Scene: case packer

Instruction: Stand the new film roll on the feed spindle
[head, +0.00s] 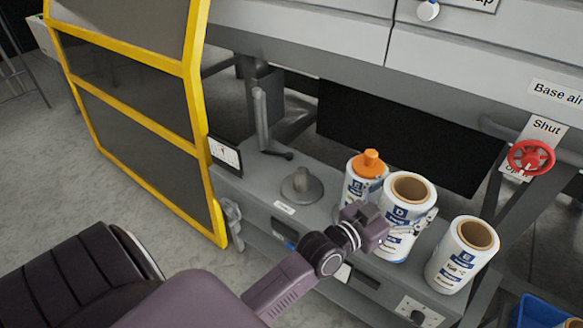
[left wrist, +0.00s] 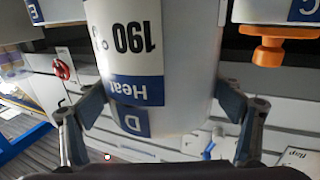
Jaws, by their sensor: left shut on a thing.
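A white film roll marked D (head: 403,240) with a brown core stands among other rolls on the grey machine shelf. It fills the middle of the left wrist view (left wrist: 150,60), where its label appears upside down. My left gripper (head: 408,226) is shut on this roll, one finger on each side; its fingers also show in the left wrist view (left wrist: 160,103). I cannot tell whether the roll is clear of the shelf. A short grey spindle (head: 301,184) stands bare on the shelf, left of the rolls. My right gripper is not in view.
A roll with an orange knob (head: 370,160) on top stands close to the left of roll D. A roll marked E (head: 462,255) stands to its right. A lever (head: 262,120) stands behind the spindle. A yellow-framed guard (head: 200,110) is at the left, a red handwheel (head: 531,158) at the right.

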